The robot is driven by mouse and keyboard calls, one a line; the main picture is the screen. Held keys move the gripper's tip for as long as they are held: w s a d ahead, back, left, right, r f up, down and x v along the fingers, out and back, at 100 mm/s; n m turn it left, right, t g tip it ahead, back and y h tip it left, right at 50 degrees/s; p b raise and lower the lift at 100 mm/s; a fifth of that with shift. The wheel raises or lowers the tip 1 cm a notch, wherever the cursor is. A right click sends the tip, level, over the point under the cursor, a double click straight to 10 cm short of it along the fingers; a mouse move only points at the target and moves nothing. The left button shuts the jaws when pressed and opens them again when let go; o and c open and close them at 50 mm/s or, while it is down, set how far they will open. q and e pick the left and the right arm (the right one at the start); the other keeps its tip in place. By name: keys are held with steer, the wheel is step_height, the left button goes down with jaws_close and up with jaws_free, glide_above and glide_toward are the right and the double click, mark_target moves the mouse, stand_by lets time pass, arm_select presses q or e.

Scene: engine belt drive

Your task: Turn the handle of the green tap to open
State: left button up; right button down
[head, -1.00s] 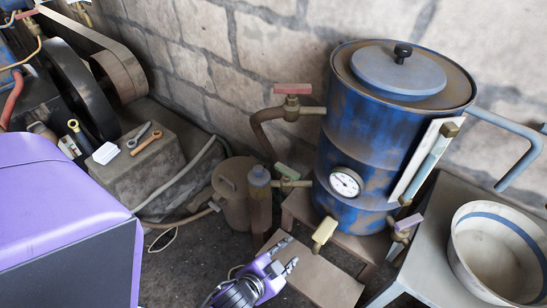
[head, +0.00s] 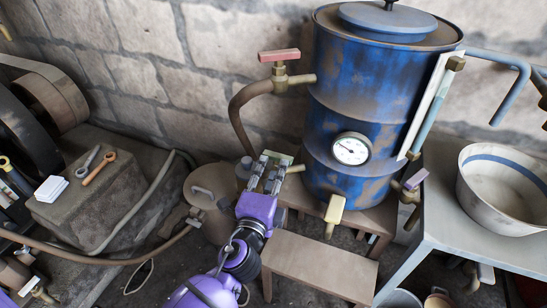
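The green tap (head: 295,168) is on a brass pipe at the lower left of the blue drum (head: 335,100). Its pale green handle is mostly hidden behind my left gripper's fingertips, with a little green showing at and between them. My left gripper (head: 270,168) reaches up from below, and its two grey fingers are apart at the handle. I cannot tell whether they touch it. My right gripper is not in view.
A red-handled tap (head: 279,56) is above on the drum. A yellow-handled tap (head: 334,210) and a purple-handled tap (head: 414,184) are to the right. A wooden stool (head: 318,266) stands below, and a white basin (head: 505,185) sits on a grey table at right.

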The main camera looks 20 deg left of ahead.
mark_target(277, 160)
arm_select(q)
steer(key=w, duration=0.7)
steer(key=shift+a, duration=0.3)
jaws_close()
